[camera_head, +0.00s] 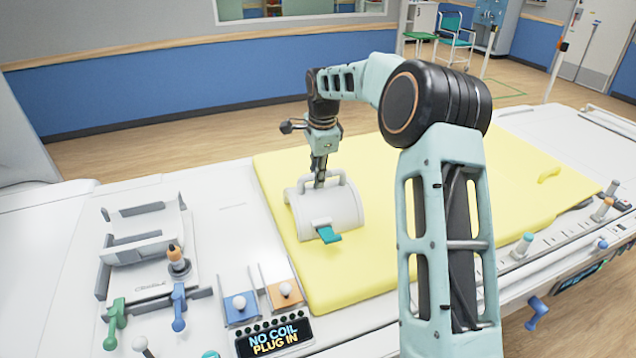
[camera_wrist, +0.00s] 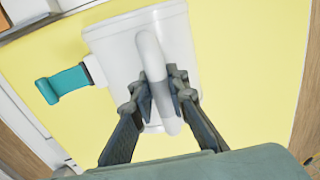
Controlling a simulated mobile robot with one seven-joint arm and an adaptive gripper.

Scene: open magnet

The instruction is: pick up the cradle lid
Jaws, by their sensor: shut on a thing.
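The cradle lid (camera_head: 333,207) is a white curved shell with a handle on top and a teal latch tab (camera_head: 328,235) at its front. It is at the left part of the yellow mat (camera_head: 390,220); whether it touches the mat is hard to tell. My gripper (camera_head: 320,183) comes down from above and is shut on the lid's handle. In the wrist view the fingers sit on both sides of the white handle (camera_wrist: 152,62), with the lid (camera_wrist: 185,40) below and the teal tab (camera_wrist: 66,83) at left.
A white cradle base (camera_head: 150,250) stands on the table left of the mat. Green and blue levers, an orange-topped knob (camera_head: 176,258) and a panel reading "NO COIL PLUG IN" (camera_head: 273,338) are near it. More knobs line the right edge. The mat right of the lid is mostly clear.

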